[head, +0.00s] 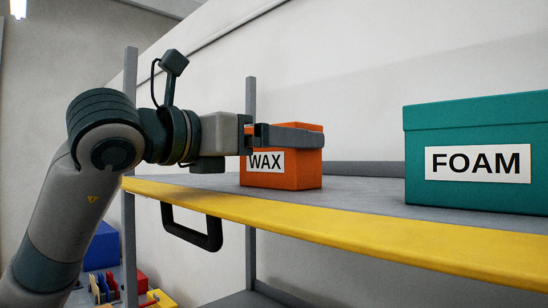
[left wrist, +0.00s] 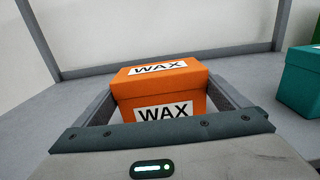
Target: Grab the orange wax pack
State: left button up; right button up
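The orange wax pack (head: 285,174) is a lidded box with a white WAX label, standing upright on the grey shelf. It also shows in the left wrist view (left wrist: 160,88), between my gripper's two fingers. My left gripper (head: 290,137) reaches in from the left at the pack's upper part, with one finger crossing its near side. In the left wrist view the fingers (left wrist: 160,93) are spread wide, one on each side of the pack. Whether they press on it is not clear. My right gripper is in neither view.
A teal FOAM box (head: 478,118) stands on the shelf to the right, with clear shelf between it and the pack. The shelf has a yellow front edge (head: 350,237) and grey posts (head: 130,115). A wall is behind. Blue, red and yellow items (head: 103,247) sit lower left.

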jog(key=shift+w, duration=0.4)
pick_arm(q)
jog(key=shift+r, duration=0.15)
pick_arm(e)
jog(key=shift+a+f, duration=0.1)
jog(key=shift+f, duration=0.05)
pick_arm(q)
jog(key=shift+r+b, duration=0.5)
jog(key=shift+b, duration=0.05)
jog(key=r, duration=0.1)
jog(key=r+b, duration=0.1)
jog(key=r, duration=0.1)
jog(key=shift+s+d+b, duration=0.25)
jog(key=shift+s+b, duration=0.1)
jog(key=shift+b, duration=0.05)
jog(key=s+d+r+b, duration=0.4)
jog(key=s+d+r, duration=0.2)
jog(key=s+d, duration=0.1)
jog(key=shift+s+d+r, duration=0.3)
jog(key=shift+s+r, duration=0.1)
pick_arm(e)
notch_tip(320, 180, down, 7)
